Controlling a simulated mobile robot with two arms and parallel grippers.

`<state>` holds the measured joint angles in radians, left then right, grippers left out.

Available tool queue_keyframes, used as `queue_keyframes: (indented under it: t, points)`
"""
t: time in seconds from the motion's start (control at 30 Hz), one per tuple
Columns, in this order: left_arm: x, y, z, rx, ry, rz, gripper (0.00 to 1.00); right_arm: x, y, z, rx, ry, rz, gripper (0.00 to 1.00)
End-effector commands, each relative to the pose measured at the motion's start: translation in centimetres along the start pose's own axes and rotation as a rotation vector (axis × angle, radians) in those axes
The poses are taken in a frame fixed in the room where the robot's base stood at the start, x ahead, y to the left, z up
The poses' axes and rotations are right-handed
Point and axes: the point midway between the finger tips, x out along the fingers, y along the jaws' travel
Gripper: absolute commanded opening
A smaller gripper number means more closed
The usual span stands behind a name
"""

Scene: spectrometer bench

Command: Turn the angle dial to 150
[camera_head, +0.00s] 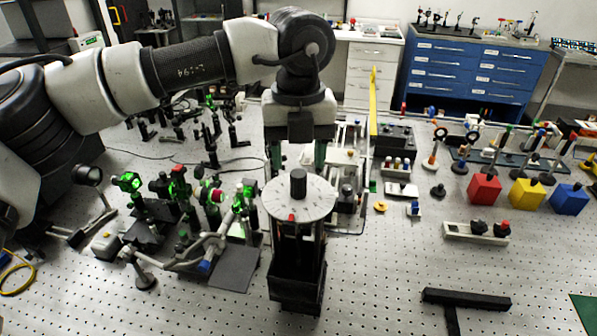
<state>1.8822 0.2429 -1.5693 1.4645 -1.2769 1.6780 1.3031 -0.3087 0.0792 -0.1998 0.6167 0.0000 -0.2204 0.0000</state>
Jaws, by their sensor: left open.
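The angle dial (318,204) is a flat white disc with fine marks around its rim, mounted on top of a dark post and box in the middle of the bench. A black cylindrical knob (298,185) stands upright at its centre. A small red mark (291,217) shows near the disc's front edge. The numbers are too small to read. My left gripper (298,157) points down above and just behind the knob in the picture, open, with one finger to each side. No contact with the knob can be seen. My right gripper is not in view.
Optical parts with green-lit mounts (178,185) crowd the left of the dial. A yellow upright plate (373,103) stands behind right. Red (484,188), yellow (527,193) and blue (567,198) blocks stand at right. A black bar (467,298) lies front right; the perforated bench between is mostly clear.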

Motion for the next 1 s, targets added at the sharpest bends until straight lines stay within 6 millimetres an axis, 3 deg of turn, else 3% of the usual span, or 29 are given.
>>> queue_keyframes:
  t: [0.13, 0.3, 0.67, 1.0]
  points:
    - [2.5, 0.1, 0.0, 0.001, 0.003, 0.001, 0.53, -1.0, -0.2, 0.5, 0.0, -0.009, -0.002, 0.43]
    - [4.5, 0.0, 0.0, -0.001, 0.001, 0.0, 0.53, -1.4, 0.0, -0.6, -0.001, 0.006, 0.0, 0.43]
    - [5.2, 0.0, 0.0, -0.001, 0.0, 0.0, 0.53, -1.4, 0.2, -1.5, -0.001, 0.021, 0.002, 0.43]
    - [5.2, 0.0, 0.0, -0.001, 0.0, -0.001, 0.04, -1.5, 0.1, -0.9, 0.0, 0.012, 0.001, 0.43]
